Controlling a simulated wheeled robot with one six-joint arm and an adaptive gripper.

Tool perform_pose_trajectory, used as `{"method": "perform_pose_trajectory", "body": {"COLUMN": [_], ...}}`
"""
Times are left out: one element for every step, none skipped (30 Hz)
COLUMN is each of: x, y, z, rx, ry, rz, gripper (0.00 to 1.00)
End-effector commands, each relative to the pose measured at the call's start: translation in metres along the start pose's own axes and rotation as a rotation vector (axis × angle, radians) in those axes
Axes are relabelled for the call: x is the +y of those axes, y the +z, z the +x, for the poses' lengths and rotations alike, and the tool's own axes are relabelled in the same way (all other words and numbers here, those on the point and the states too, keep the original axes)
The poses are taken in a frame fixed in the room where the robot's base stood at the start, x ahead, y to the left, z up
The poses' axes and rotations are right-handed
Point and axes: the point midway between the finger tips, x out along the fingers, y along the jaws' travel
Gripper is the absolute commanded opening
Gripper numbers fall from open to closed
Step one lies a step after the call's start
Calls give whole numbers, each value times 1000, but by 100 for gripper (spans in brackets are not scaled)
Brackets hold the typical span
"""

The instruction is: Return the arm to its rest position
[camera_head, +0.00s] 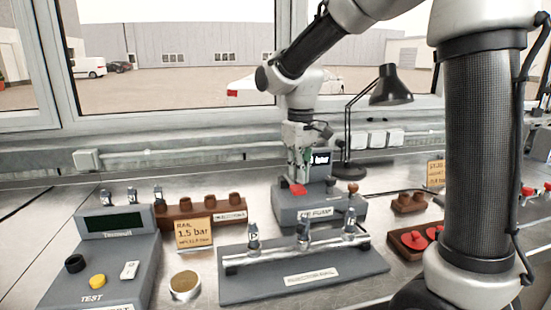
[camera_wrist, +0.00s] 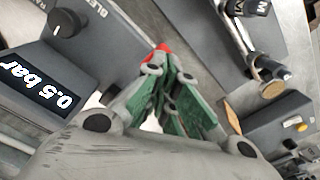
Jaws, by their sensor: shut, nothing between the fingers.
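My gripper (camera_head: 299,176) hangs pointing down over the grey pump unit (camera_head: 300,214) in the middle of the bench. Its green-padded fingers are shut with nothing between them; they also show in the wrist view (camera_wrist: 168,75). A red part (camera_head: 298,189) of the pump unit lies right at the fingertips. I cannot tell whether they touch it. In the wrist view the unit's display (camera_wrist: 40,88) reads 0.5 bar, and a dark knob (camera_wrist: 66,22) sits beside it. My arm reaches in from the upper right.
In front lies a grey plate (camera_head: 300,283) with a rail bearing three injectors. A test box (camera_head: 100,270) and a 1.5 bar card (camera_head: 193,233) are at left. A desk lamp (camera_head: 390,88) stands behind the pump. A brown tray (camera_head: 408,246) with red parts is at right.

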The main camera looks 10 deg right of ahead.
Motion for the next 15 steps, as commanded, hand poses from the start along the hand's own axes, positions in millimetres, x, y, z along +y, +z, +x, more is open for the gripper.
{"method": "perform_pose_trajectory", "body": {"x": [1,2,5,7,10,14,17,21,24,26,28,30,30,30,29], "y": [2,5,12,19,27,42,55,70,91,107,123,144,159,174,191], "z": [-2,-4,-8,-12,-17,-25,-31,-36,-44,-48,-51,-55,-56,-57,-57], "rx": [4,9,17,28,40,61,78,97,124,145,165,193,213,232,257], "ry": [1,2,3,5,7,12,15,19,25,30,35,42,48,53,60], "rz": [4,10,23,36,53,81,104,131,171,200,230,271,299,326,362], "gripper": [0,0,0,0,0,0,0,0,0,0,0,0,0,0,0]}}
